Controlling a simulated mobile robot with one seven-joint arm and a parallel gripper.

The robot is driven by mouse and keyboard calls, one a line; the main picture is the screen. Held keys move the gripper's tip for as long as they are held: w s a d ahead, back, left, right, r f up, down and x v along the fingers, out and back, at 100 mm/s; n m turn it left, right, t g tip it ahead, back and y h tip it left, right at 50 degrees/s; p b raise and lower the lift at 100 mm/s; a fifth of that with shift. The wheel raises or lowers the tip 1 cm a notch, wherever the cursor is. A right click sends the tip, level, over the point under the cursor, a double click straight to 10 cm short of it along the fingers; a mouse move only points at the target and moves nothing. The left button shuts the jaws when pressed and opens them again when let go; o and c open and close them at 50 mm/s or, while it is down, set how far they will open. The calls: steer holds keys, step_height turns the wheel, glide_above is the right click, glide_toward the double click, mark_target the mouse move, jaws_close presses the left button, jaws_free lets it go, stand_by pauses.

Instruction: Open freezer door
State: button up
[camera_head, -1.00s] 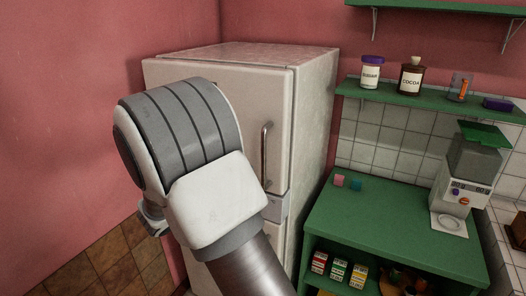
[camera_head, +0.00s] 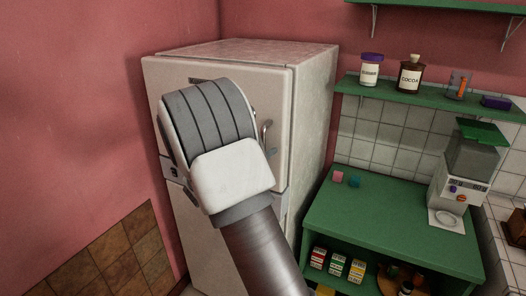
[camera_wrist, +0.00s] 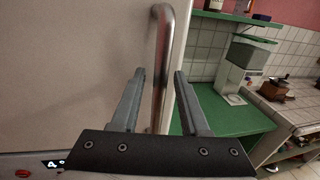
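The fridge-freezer's upper door (camera_head: 270,80) is cream-white and looks shut. Its vertical metal handle (camera_head: 266,128) is near the door's right edge, its lower part mostly hidden behind my arm in the head view. In the wrist view the handle (camera_wrist: 161,60) runs between the two fingers of my gripper (camera_wrist: 160,74), which is open. The fingers stand on either side of the bar, with a gap showing on both sides; I cannot tell how deep the bar is between them. The lower door (camera_head: 205,235) is partly hidden by my arm.
A green counter (camera_head: 390,225) stands right of the fridge, with two small cubes and a coffee grinder (camera_head: 462,180). A green shelf (camera_head: 430,98) with jars is above it. A pink wall (camera_head: 80,120) is on the left.

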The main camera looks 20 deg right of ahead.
jaws_close()
stand_by(1.2)
